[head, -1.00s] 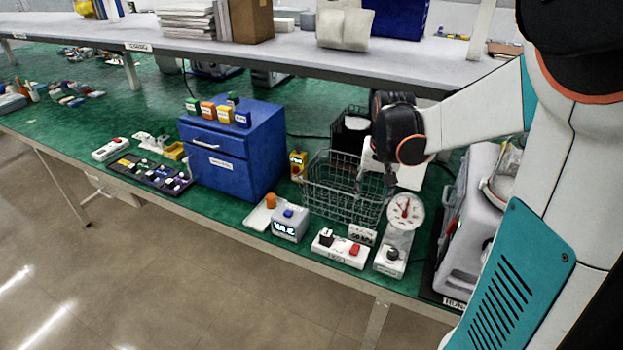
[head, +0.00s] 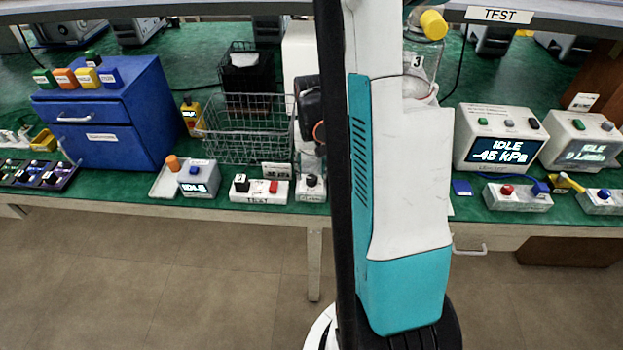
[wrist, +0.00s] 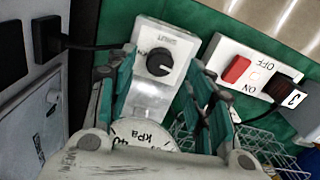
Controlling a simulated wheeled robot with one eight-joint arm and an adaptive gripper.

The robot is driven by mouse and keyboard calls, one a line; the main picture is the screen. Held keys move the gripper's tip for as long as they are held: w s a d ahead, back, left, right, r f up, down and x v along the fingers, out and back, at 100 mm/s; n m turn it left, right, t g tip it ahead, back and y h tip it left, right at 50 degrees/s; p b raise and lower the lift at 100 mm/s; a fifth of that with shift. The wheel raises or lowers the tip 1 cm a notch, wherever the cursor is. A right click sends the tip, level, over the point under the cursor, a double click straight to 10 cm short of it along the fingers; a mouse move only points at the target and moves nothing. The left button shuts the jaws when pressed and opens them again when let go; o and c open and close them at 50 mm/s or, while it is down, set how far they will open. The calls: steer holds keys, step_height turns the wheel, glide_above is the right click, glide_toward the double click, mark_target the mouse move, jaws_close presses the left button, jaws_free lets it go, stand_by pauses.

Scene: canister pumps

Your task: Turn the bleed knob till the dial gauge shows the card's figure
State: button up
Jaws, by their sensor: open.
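The bleed knob (wrist: 160,62) is black and round with a pale pointer line, on a light grey block. It also shows in the head view (head: 311,181) beside my arm. My gripper (wrist: 161,82) is open, its teal fingers on either side of the knob block, with a visible gap to the knob. The dial gauge (wrist: 143,134) shows only partly in the wrist view, with "kPa" upside down; my gripper's body hides the rest and I see no needle. In the head view the dial is hidden.
A switch box with a red rocker (wrist: 237,69) and ON/OFF marks is close on the right in the wrist view. A wire basket (head: 243,130) stands behind it. A grey machine (wrist: 30,100) is close on the left.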

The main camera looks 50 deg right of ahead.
mark_target(312, 178)
steer(key=shift+f+b, duration=0.4)
steer(key=shift+f, duration=1.2)
steer(key=c, duration=1.1)
steer(key=shift+o, duration=0.2)
steer(key=shift+n+b, duration=0.35)
steer(key=shift+n, duration=1.65)
steer(key=o, duration=1.1)
steer(key=shift+c, duration=0.2)
steer(key=shift+r, duration=0.1)
step_height(312, 178, up, 12)
